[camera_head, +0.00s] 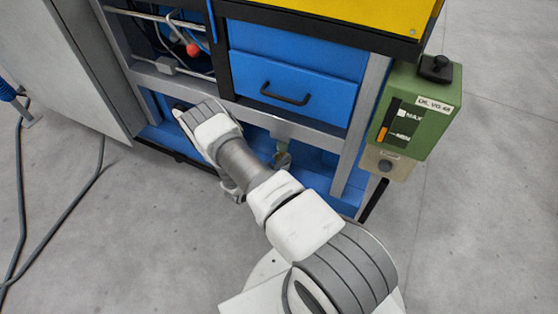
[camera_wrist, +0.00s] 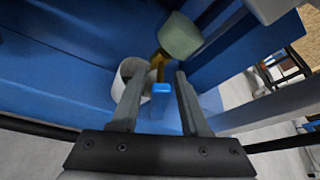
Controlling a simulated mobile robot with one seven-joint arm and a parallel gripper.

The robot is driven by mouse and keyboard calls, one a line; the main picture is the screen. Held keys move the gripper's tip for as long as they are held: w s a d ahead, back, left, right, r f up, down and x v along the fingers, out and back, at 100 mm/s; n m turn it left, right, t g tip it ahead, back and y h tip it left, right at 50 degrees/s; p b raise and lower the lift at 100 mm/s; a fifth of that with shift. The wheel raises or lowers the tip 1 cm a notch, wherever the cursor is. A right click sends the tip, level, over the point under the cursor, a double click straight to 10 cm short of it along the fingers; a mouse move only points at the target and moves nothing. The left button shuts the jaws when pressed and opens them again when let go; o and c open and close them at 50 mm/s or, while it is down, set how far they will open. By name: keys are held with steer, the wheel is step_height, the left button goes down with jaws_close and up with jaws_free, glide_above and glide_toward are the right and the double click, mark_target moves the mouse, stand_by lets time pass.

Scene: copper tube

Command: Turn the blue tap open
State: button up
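The blue tap handle (camera_wrist: 161,88) is small and shows in the wrist view, between the two fingers of my gripper (camera_wrist: 158,73). It sits at the lower end of a brass-coloured fitting (camera_wrist: 158,64) under a grey-green cylinder (camera_wrist: 181,36). My gripper is open, with one finger on each side of the handle. Whether either finger touches it cannot be told. In the head view I cannot make out the tap handle or my gripper's fingers; my arm covers much of that area.
A white round cup-like thing (camera_wrist: 131,76) is close by the left finger. The blue cabinet has a drawer (camera_head: 295,84) and grey frame posts (camera_head: 360,125). A green box (camera_head: 418,108) hangs at its right. Cables (camera_head: 58,220) lie on the floor at left.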

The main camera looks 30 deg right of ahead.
jaws_close()
stand_by(0.3)
steer(key=shift+m+t+y+p, duration=0.4)
steer(key=shift+m+y+p, duration=0.2)
steer(key=shift+m+p, duration=0.25)
steer(key=shift+w+a+m+t+y+p, duration=0.15)
steer(key=shift+m+t+y+p, duration=0.4)
steer(key=shift+m+p, duration=0.5)
steer(key=shift+f, duration=0.1)
steer(key=shift+o, duration=0.9)
jaws_free()
